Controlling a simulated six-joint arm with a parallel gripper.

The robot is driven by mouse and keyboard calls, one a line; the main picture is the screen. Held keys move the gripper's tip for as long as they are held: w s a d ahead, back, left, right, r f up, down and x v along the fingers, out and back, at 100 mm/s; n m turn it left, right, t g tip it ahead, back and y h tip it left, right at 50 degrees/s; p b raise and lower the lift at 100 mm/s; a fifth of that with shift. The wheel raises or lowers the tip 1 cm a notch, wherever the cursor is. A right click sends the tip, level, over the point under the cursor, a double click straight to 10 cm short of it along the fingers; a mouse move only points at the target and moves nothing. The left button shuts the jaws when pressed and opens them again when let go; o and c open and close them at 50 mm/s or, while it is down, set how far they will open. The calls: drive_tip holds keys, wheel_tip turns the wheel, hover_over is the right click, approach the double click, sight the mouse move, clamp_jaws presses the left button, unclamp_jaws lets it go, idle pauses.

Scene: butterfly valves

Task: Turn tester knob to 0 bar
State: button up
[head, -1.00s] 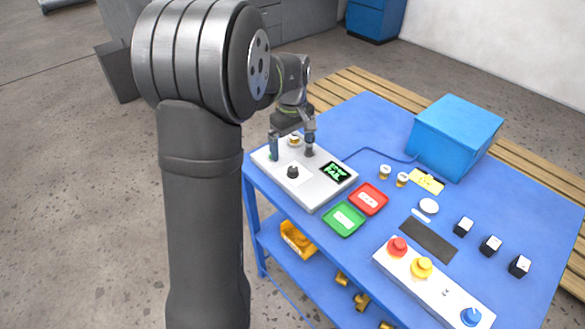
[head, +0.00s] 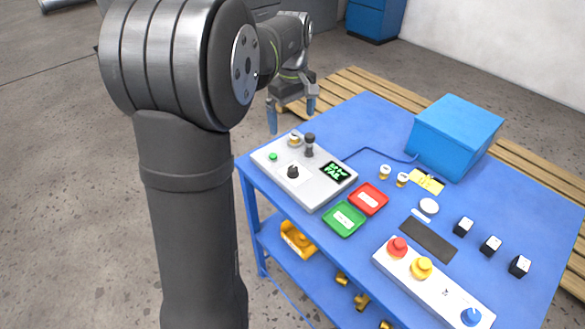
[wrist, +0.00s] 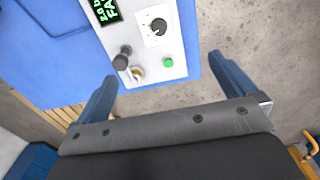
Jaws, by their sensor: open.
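The tester (head: 318,190) is a light grey box at the left corner of the blue table. Its black knob (head: 292,172) sits on a white dial plate near the front left; it also shows in the wrist view (wrist: 158,27). A dark screen (head: 334,171) shows green text that seems to end in "FAIL". A butterfly valve (head: 294,139) with a yellowish body sits at the tester's back, beside a black upright handle (head: 309,144) and a green button (head: 273,156). My gripper (head: 292,122) is open and empty, above and behind the tester, apart from the knob.
A red tray (head: 369,199) and a green tray (head: 344,218) lie right of the tester. Two small valves (head: 385,172) stand near a yellow label. A blue box (head: 455,138) and a button panel (head: 433,285) stand farther right. Air above the tester is clear.

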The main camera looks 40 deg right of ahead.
drive_tip(key=shift+r, duration=0.65)
drive_tip(key=shift+c, duration=0.2)
